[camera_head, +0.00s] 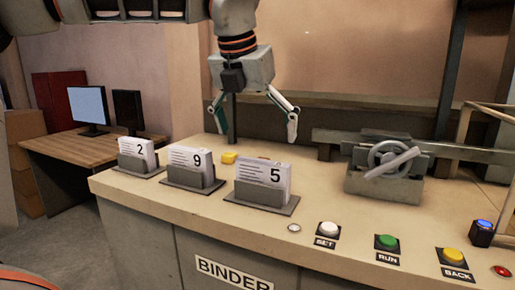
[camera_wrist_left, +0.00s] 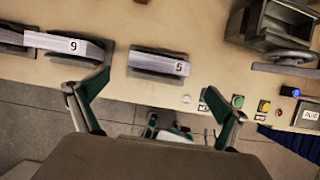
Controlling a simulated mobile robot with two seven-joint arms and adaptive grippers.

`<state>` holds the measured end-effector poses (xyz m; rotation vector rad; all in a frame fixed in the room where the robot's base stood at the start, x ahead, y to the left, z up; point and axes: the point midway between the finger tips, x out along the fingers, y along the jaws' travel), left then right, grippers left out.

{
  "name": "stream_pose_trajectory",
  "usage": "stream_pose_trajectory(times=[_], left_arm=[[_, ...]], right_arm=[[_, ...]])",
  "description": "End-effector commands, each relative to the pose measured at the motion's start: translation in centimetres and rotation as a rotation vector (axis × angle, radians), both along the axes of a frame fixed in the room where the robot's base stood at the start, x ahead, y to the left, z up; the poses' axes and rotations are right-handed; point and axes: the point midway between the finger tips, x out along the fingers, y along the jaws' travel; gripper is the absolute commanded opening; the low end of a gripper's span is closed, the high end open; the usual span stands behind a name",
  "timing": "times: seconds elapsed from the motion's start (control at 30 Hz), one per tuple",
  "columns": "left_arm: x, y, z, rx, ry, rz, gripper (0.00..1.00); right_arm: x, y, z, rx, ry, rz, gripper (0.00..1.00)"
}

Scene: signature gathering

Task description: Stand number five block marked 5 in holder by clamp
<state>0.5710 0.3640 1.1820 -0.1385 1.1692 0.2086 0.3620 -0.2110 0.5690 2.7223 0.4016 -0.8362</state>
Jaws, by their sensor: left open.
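The white block marked 5 (camera_head: 276,172) stands upright in a grey holder (camera_head: 258,194), the rightmost of three and the one closest to the clamp. The block also shows from above in the left wrist view (camera_wrist_left: 160,62). The clamp (camera_head: 385,178), grey with a hand wheel, stands farther right on the counter. My left gripper (camera_head: 257,134) is open and empty, pointing down above and behind the block, apart from it. Its two fingers also show spread in the left wrist view (camera_wrist_left: 172,98). My right gripper is not in view.
Blocks marked 2 (camera_head: 138,146) and 9 (camera_head: 195,157) stand in holders to the left. A yellow piece (camera_head: 229,158) lies behind them. White, green and yellow buttons (camera_head: 328,228) line the front right edge. The counter (camera_head: 325,190) between the 5 holder and clamp is clear.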

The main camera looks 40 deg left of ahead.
Motion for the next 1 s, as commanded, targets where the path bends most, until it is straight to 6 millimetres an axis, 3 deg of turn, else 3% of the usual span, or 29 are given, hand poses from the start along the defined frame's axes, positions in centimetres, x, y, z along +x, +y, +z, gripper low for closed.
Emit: stream_pose_trajectory(times=[0.1, 0.23, 1.0], left_arm=[[-0.5, -0.1, 1.5, 0.001, -0.004, 0.0, 1.0], [-0.8, -0.2, 2.1, 0.0, 0.0, -0.001, 1.0], [-0.9, -0.2, 2.2, 0.0, 0.0, -0.001, 1.0]], right_arm=[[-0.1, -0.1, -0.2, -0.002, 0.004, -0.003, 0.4], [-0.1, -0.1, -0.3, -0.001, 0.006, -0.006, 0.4], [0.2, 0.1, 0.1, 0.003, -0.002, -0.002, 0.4]])
